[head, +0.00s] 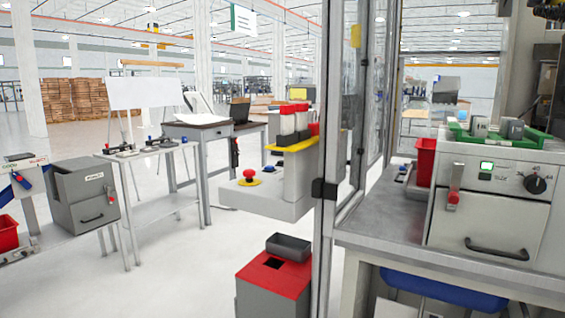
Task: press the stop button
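A red mushroom-shaped stop button (249,174) with a yellow ring at its base sits on top of a light grey console (275,202) near the middle of the head view. A blue button (268,168) is just to its right on the same console. The button's top is uncovered and nothing touches it. Neither of my grippers is in view.
A glass-panelled frame post (328,230) stands right of the console. A red-topped bin (272,275) stands below it. A workbench (390,215) with a grey machine (490,200) is at right; tables and a grey box (85,195) are at left. Open floor lies between.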

